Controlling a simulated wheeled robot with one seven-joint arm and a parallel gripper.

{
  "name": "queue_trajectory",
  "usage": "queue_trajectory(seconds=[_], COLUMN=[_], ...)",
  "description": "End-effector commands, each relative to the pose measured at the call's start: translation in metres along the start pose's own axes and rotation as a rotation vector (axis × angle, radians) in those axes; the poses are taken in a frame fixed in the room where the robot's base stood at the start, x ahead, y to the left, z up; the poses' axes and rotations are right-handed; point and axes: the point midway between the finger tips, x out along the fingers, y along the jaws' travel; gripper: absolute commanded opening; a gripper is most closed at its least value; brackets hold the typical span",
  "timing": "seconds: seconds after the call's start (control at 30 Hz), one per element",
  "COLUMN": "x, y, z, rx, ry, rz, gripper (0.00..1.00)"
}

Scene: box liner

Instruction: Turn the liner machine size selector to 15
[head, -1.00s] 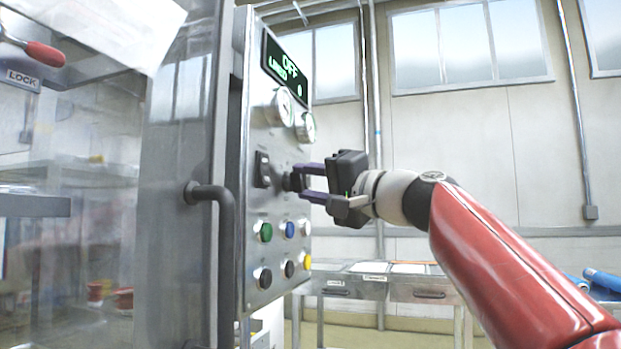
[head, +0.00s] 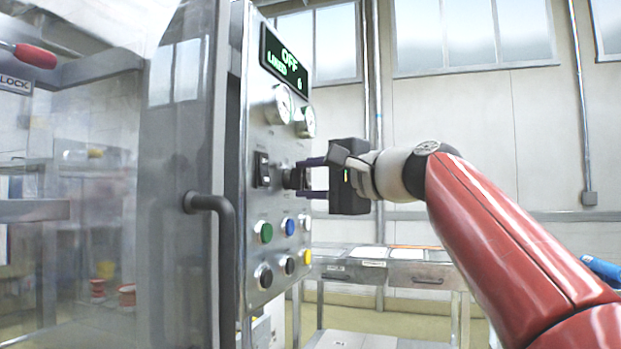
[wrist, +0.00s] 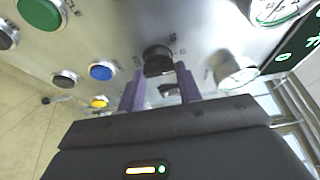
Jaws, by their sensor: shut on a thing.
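The liner machine's control panel (head: 262,205) stands upright left of centre in the head view. Its display (head: 285,66) reads OFF, with a smaller line that looks like "LINER" and a digit that looks like 6. The size selector (wrist: 158,62) is a black round knob on the panel, partly hidden by the fingers. My gripper (head: 300,178) reaches it from the right, its two purple fingers shut on the knob. In the wrist view my gripper (wrist: 160,85) has one finger on each side of the knob.
Green (head: 263,232), blue (head: 288,226), yellow and black buttons sit below the knob. Two gauges (head: 279,105) are above it, and a black switch (head: 261,169) is to its left. A door handle (head: 212,205) sticks out at the left. A workbench (head: 395,268) stands behind.

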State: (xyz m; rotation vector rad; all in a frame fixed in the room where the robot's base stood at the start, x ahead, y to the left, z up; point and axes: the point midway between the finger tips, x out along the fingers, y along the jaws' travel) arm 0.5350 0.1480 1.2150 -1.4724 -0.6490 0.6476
Motion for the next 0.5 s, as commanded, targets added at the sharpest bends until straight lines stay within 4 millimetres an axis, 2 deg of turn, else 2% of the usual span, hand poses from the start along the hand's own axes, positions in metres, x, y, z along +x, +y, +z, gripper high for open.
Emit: queue_trajectory(seconds=[0.3, 0.33, 0.5], x=[0.0001, 0.0001, 0.0001], y=[0.0009, 0.0009, 0.0007], z=[-0.0007, -0.0007, -0.0005], rx=[0.002, 0.002, 0.001], ry=[0.000, 0.000, 0.000], rz=[0.002, 0.002, 0.002], gripper=[0.12, 0.36, 0.56])
